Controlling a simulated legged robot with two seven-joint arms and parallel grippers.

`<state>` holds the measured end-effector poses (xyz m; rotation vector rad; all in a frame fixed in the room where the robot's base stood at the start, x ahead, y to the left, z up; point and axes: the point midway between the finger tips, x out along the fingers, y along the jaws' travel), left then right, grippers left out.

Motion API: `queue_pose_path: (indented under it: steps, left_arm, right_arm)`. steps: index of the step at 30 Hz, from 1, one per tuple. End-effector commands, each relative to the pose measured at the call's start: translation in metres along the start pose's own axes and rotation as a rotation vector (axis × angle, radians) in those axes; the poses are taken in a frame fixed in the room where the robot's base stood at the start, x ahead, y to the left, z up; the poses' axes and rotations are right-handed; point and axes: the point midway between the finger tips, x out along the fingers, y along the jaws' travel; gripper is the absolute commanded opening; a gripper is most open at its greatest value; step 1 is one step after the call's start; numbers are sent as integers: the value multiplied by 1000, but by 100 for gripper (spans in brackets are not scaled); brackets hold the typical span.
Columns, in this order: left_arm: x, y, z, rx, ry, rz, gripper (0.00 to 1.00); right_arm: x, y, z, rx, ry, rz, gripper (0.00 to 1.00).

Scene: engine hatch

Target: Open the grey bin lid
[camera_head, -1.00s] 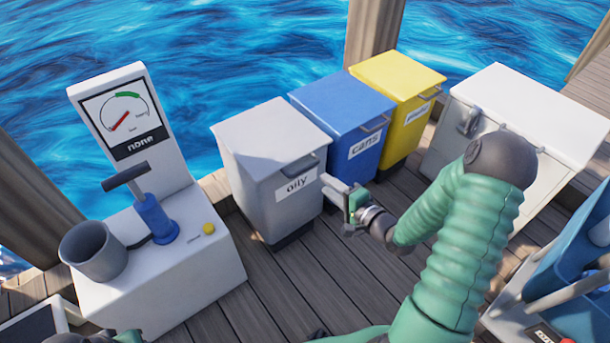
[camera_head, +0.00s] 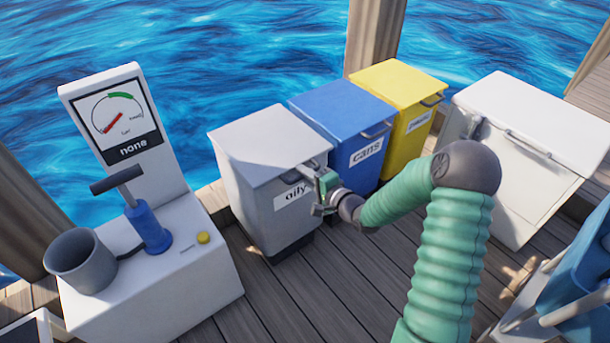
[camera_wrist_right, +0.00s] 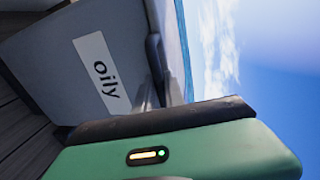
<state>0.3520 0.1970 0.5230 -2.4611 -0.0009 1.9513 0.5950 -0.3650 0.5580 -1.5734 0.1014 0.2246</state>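The grey bin (camera_head: 252,205) labelled "oily" stands on the deck with its grey lid (camera_head: 268,138) down. The lid's handle (camera_wrist_right: 153,55) is a dark bar on the front edge in the right wrist view. My right gripper (camera_head: 309,172) is at the right part of that front edge, beside the handle. In the right wrist view its fingers (camera_wrist_right: 158,92) reach up to the handle's near end. Whether they are closed around it cannot be made out. My left gripper is not in view.
A blue "cans" bin (camera_head: 350,150) and a yellow bin (camera_head: 408,125) stand right of the grey one. A white chest (camera_head: 535,130) is farther right. A white pump stand (camera_head: 180,270) with a grey cup (camera_head: 82,262) is at left. Water lies behind.

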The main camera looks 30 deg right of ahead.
Motion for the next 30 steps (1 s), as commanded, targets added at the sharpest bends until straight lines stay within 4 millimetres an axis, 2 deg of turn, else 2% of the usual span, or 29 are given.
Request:
queue_pose_path:
  steps: [3, 30]
  left_arm:
    - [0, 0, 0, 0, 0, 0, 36]
    - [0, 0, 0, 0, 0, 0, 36]
  right_arm:
    - [0, 1, 0, 1, 0, 3, 0]
    - [-1, 4, 0, 3, -1, 10, 0]
